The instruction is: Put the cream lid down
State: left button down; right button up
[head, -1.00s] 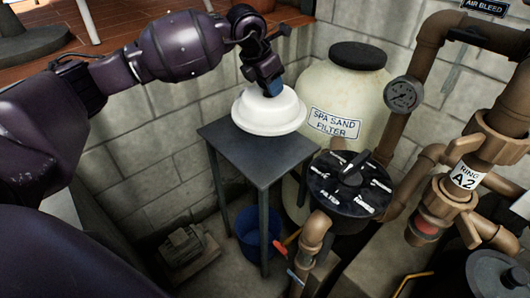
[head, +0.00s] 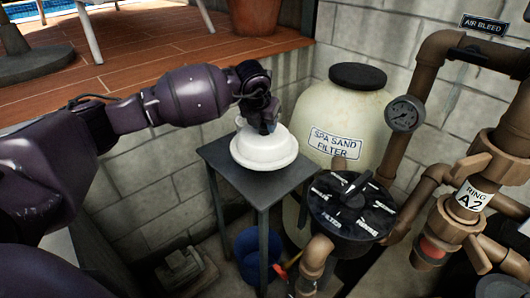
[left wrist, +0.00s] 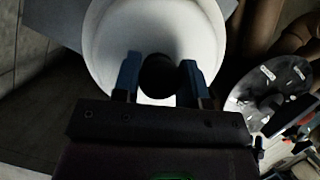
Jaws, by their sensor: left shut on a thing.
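The cream lid (head: 264,148) is round, pale and level, with a wide rim. It is over the top of a small dark grey table (head: 262,192); I cannot tell whether its rim touches the tabletop. My left gripper (head: 266,126) is above the lid, shut on its knob. In the left wrist view the two blue fingertips (left wrist: 160,76) stand on either side of a dark round knob (left wrist: 158,72), with the pale lid (left wrist: 110,40) around it. My right gripper is not in view.
A spa sand filter tank (head: 345,110) stands close behind the table on the right. A black valve head (head: 350,205) and brown pipes (head: 405,150) are to the right. A blue bucket (head: 250,262) is beneath the table. The tabletop's front part is bare.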

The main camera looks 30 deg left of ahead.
aim_at(264, 136)
pick_arm(q)
notch_tip(264, 136, down, 3)
jog(key=shift+f, duration=0.75)
notch_tip(264, 136, down, 5)
jog(key=shift+f+b, duration=0.2)
jog(key=shift+b, duration=0.35)
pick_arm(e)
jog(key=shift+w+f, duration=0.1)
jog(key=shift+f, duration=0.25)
pick_arm(q)
jog(key=c, duration=0.7)
grip_release()
jog(key=shift+f, duration=0.1)
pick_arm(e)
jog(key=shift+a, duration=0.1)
pick_arm(q)
jog(key=shift+o, duration=0.2)
